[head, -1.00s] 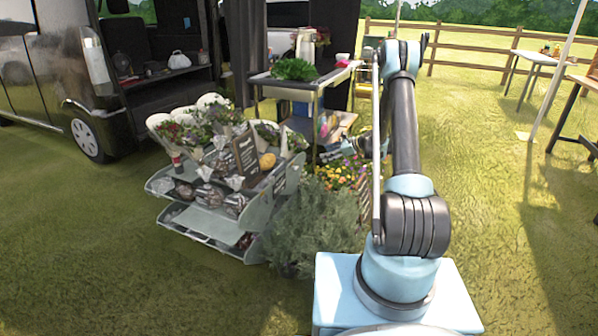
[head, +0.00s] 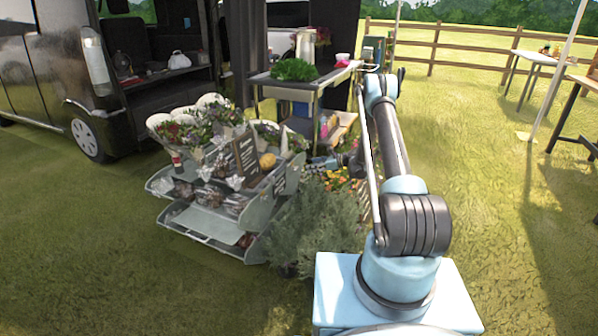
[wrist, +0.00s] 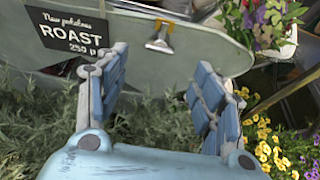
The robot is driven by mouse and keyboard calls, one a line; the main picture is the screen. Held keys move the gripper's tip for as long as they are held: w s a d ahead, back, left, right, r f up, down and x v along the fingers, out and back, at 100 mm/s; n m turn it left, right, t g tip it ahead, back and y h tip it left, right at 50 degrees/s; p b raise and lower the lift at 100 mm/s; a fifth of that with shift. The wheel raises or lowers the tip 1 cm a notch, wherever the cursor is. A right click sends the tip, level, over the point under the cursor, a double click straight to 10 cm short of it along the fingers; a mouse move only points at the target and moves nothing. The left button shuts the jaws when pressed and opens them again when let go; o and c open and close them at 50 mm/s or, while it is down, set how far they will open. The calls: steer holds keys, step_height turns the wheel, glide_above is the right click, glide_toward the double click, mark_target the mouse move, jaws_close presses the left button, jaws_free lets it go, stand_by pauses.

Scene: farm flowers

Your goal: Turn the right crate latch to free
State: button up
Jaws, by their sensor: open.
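A small latch (wrist: 160,38) with a brass-coloured upper part and a pale metal tab is on the grey-green side panel (wrist: 190,50) of the crate stand in the wrist view. The tab hangs down and tilts slightly. The stand also shows in the head view (head: 262,212); I cannot make out the latch there. My gripper (wrist: 163,62) is open and empty, its two blue fingers either side of the latch in the picture, apparently short of the panel. In the head view my gripper (head: 322,163) is small, beside the stand's right end.
A black "ROAST" sign (wrist: 72,32) is on the panel left of the latch. Flowers in a pale pot (wrist: 262,25) stand at the upper right, yellow flowers (wrist: 275,150) at lower right. A grey-green bush (head: 315,225) grows below my arm. A trolley (head: 318,82) stands behind.

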mark_target(298, 168)
steer(key=x, duration=0.9)
steer(key=shift+w+a+f, duration=0.15)
steer(key=shift+a+f, duration=0.05)
steer(key=shift+a, duration=0.1)
steer(key=c, duration=1.1)
